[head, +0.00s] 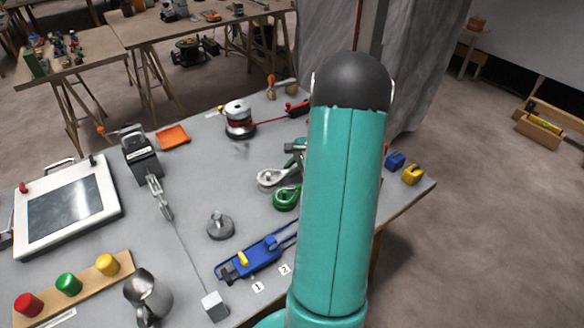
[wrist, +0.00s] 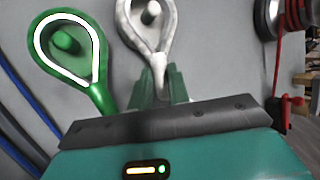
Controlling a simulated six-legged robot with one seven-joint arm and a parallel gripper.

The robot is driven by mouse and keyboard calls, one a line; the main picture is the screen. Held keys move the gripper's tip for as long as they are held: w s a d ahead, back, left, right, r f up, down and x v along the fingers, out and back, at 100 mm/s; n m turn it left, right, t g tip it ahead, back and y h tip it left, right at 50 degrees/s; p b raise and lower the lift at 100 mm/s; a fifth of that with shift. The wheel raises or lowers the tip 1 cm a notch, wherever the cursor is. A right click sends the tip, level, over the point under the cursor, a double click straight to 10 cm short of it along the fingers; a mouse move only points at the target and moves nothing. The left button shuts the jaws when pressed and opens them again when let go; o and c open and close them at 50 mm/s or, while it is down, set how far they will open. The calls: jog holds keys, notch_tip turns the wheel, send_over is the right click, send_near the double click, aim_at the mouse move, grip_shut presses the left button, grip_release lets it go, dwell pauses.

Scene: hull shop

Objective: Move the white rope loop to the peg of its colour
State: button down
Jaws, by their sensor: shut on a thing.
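The white rope loop (wrist: 148,28) is at the top of the wrist view, and its narrow neck runs down between the fingers of my gripper (wrist: 160,82). The gripper is shut on that neck. A peg top (wrist: 151,12) shows inside the white loop; its colour is hard to tell. To the left, a green loop (wrist: 96,52) with a pale inner lining lies around a green peg (wrist: 64,40). In the head view the white loop (head: 272,177) is just left of my arm, with the green loop (head: 287,198) beside it. My arm hides part of this area.
A spool with red line (head: 238,120) stands behind the loops. A grey weight (head: 220,226) and a blue tool (head: 255,257) are nearer the front. Blue and yellow blocks (head: 403,168) lie right of my arm. A screen panel (head: 66,205) fills the table's left side.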

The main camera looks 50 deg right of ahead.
jog(key=c, duration=1.3)
grip_release()
jog(key=shift+o, duration=0.7)
jog(key=o, duration=0.3)
notch_tip(320, 180, up, 8)
